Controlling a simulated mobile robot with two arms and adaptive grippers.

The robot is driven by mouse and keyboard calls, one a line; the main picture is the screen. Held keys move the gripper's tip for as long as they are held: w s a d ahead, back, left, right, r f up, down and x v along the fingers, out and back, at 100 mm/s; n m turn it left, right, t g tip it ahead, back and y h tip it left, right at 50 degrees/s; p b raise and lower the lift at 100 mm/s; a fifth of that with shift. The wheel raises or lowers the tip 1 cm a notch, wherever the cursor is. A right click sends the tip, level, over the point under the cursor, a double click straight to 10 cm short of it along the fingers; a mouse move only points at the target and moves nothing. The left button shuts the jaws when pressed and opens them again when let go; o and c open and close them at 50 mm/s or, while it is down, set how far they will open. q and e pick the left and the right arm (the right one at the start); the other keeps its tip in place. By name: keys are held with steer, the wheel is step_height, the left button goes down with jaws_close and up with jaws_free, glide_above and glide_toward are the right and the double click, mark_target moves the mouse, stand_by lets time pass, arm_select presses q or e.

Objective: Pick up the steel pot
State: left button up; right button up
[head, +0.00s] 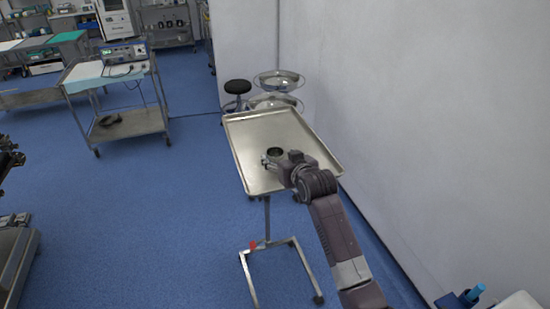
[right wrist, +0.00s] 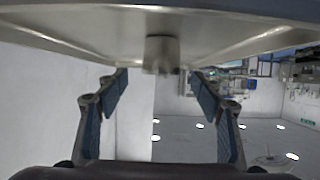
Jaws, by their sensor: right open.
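The steel pot (head: 275,151) is a small round vessel with a dark opening, standing on the metal tray (head: 255,128) of a wheeled stand. My right gripper (head: 271,160) is low over the tray, close to the pot and partly covering it. The right wrist view is upside down, with the tray (right wrist: 80,35) along the top. There the pot (right wrist: 162,55) shows in the gap between the two spread fingers of my right gripper (right wrist: 159,78), just past their tips. The gripper is open and empty. My left gripper is not in view.
A white wall (head: 370,100) runs close along the right side of the tray. Steel basins (head: 278,80) and a dark stool (head: 238,87) stand behind it. A cart with a device (head: 125,52) is at the back left. The rest of the tray is bare, and blue floor lies open to the left.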

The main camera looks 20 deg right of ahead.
steer(key=x, duration=0.2)
steer(key=shift+w+a+f, duration=0.15)
steer(key=shift+w+f, duration=0.05)
steer(key=shift+w, duration=0.15)
steer(key=shift+c, duration=0.8)
steer(key=c, duration=1)
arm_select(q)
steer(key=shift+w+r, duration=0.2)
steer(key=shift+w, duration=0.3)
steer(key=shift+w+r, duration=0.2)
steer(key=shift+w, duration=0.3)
arm_select(e)
steer(key=shift+o, duration=0.2)
